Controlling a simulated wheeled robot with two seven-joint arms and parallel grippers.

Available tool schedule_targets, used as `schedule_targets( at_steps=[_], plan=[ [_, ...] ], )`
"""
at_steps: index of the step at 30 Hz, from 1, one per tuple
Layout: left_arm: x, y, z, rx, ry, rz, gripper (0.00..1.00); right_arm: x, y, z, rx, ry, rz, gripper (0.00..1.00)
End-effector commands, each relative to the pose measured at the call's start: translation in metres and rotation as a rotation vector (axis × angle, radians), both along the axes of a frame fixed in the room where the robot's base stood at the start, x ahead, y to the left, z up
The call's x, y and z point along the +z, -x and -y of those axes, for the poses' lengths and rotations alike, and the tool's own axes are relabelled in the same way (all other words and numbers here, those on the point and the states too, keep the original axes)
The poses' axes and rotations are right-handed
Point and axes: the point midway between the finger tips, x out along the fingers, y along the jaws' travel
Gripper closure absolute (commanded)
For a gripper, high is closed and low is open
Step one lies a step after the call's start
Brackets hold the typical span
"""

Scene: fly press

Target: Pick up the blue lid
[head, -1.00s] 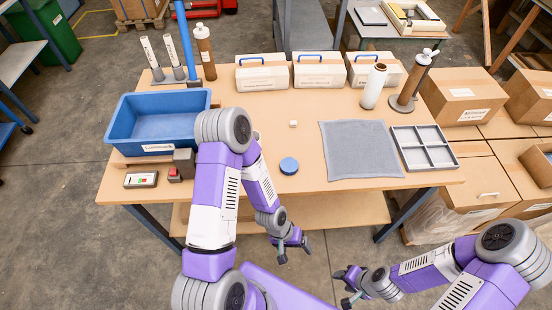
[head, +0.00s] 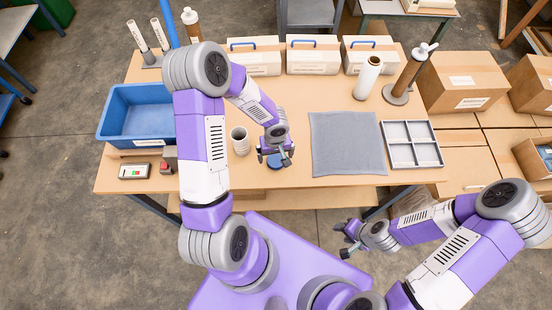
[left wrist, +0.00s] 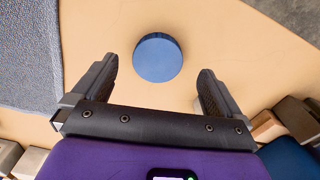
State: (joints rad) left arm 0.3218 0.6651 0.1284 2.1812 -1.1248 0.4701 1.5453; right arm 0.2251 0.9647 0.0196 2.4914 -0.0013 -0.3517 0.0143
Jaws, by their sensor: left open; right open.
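The blue lid (head: 275,166) is a small round disc lying flat near the front edge of the table (head: 330,183). In the head view my left gripper (head: 275,158) is over it and hides part of it. In the left wrist view the whole lid (left wrist: 158,58) shows on the bare tabletop, centred in the gap between the fingers of my open, empty left gripper (left wrist: 157,82). Neither finger covers it in that view. My right gripper (head: 346,241) is open and empty, in front of the table and well away from the lid.
A ribbed light cup (head: 240,141) stands left of the lid. A grey mat (head: 347,145) and a divided tray (head: 411,146) lie to the right. A blue bin (head: 134,119) is at the left. White boxes (head: 313,57) line the back.

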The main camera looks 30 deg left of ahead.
Motion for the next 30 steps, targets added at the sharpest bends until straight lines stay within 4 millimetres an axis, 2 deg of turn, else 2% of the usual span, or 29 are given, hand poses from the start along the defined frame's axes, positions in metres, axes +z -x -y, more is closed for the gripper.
schedule_targets(
  at_steps=[3,6,15,26,30],
  plan=[
    [-0.019,0.001,0.002,-0.001,0.0,-0.004,0.0,-0.001,0.0,0.0,0.0,0.0,0.001,0.51],
    [-0.03,0.001,0.002,0.0,0.001,-0.003,0.0,-0.002,-0.001,0.0,0.0,0.0,0.001,0.51],
    [-0.033,0.0,0.002,0.0,0.001,-0.001,0.0,-0.002,-0.001,0.0,0.0,0.0,0.001,0.51],
    [-0.033,0.0,0.002,-0.001,0.001,-0.001,0.55,-0.002,-0.001,0.0,0.0,0.0,0.001,0.51],
    [-0.033,0.0,0.002,-0.001,0.001,-0.001,0.56,-0.002,-0.001,0.0,0.0,0.0,0.001,0.51]
  ],
)
